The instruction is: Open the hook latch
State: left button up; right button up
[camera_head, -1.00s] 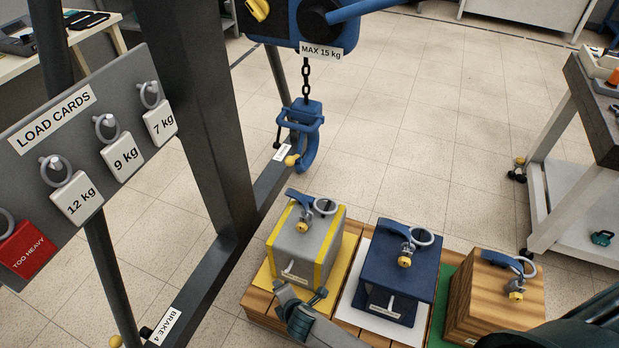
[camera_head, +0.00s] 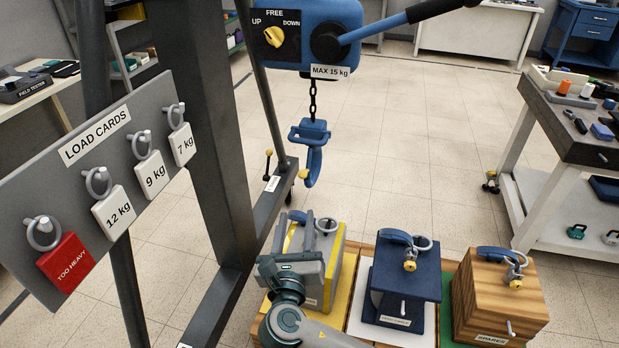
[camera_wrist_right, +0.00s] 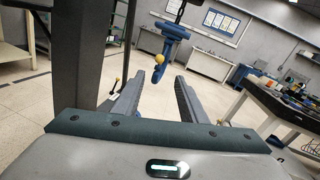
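The blue hook (camera_head: 314,158) hangs on a chain below the hoist. Its yellow latch knob (camera_head: 304,174) sits at the lower left of the hook. My right gripper (camera_head: 306,238) is in front of the grey-and-yellow block, below the hook and nearer to me. In the right wrist view, its two fingers (camera_wrist_right: 161,82) are apart and empty. The hook (camera_wrist_right: 170,45) and its yellow knob (camera_wrist_right: 159,59) show beyond the fingertips, apart from them. I cannot tell whether the latch is open or shut. My left gripper is not in view.
The blue hoist (camera_head: 318,30) hangs above the hook. A grey frame post (camera_head: 205,130) and the load card board (camera_head: 75,185) stand at left. The grey-and-yellow block (camera_head: 336,270), blue block (camera_head: 402,285) and wooden block (camera_head: 497,305) stand below. A cart (camera_head: 570,130) is at right.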

aim_at(302, 178)
jog(key=shift+w, duration=0.2)
jog(key=w, duration=0.5)
jog(key=w+d, duration=0.1)
jog(key=w, duration=0.5)
jog(key=w+d+p, duration=0.1)
jog(key=w, duration=0.5)
jog(key=shift+f, duration=0.1)
grip_shut()
